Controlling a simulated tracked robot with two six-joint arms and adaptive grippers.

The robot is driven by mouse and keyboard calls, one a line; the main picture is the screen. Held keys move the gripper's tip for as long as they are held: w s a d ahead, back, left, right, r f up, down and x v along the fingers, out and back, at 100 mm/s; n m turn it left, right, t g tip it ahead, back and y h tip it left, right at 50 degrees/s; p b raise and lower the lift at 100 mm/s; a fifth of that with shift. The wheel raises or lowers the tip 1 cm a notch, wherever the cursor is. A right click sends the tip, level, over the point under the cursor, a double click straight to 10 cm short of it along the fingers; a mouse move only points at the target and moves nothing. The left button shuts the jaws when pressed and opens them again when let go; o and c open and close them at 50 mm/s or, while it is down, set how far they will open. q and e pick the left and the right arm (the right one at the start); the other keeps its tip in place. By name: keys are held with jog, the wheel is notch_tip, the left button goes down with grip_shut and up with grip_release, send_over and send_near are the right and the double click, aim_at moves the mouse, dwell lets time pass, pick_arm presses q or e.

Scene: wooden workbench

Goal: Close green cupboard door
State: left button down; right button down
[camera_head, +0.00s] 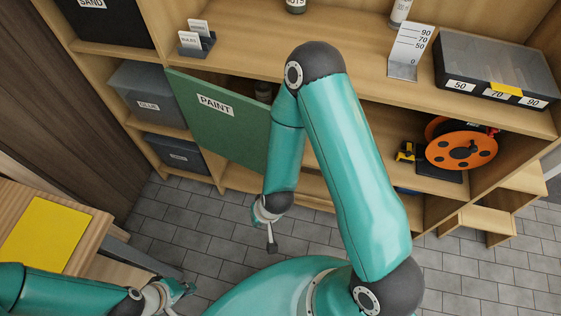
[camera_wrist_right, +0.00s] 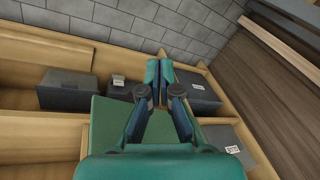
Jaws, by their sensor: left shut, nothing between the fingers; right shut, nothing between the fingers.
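The green cupboard door (camera_head: 205,120), labelled PAINT, stands partly open. Its left edge meets the cupboard and its right part swings outward, leaving a gap above it where a dark jar (camera_head: 263,90) shows. My right arm crosses in front of the door's right end and hides it. My right gripper (camera_head: 271,243) hangs below and in front of the door, shut and empty. In the right wrist view my right gripper (camera_wrist_right: 159,72) is shut, with a green panel (camera_wrist_right: 106,122), seemingly the door, beside it. My left gripper (camera_head: 186,288) is shut and empty at the lower left, away from the door.
Grey boxes (camera_head: 145,92) fill the shelves left of the door. An orange reel (camera_head: 460,144) and a yellow tape measure (camera_head: 406,151) sit in the right compartment. A yellow sheet (camera_head: 45,235) lies on a wooden surface at left. Tiled floor (camera_head: 215,245) is clear.

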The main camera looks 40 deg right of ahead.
jog(key=w+d+r+m+t+h+p, duration=0.1)
jog(key=w+d+r+m+t+h, duration=0.1)
jog(key=w+r+m+h, duration=0.3)
notch_tip(320, 180, up, 8)
jog(key=s+d+m+h, duration=0.2)
jog(key=d+m+h, duration=0.1)
jog(key=h, duration=0.2)
pick_arm(q)
jog(key=shift+r+p, duration=1.05)
jog(key=shift+r, duration=0.65)
pick_arm(e)
jog(key=w+d+r+x, duration=0.1)
jog(key=r+x, duration=0.1)
jog(key=x, duration=1)
jog(key=shift+d, duration=0.4)
jog(key=shift+w, duration=0.1)
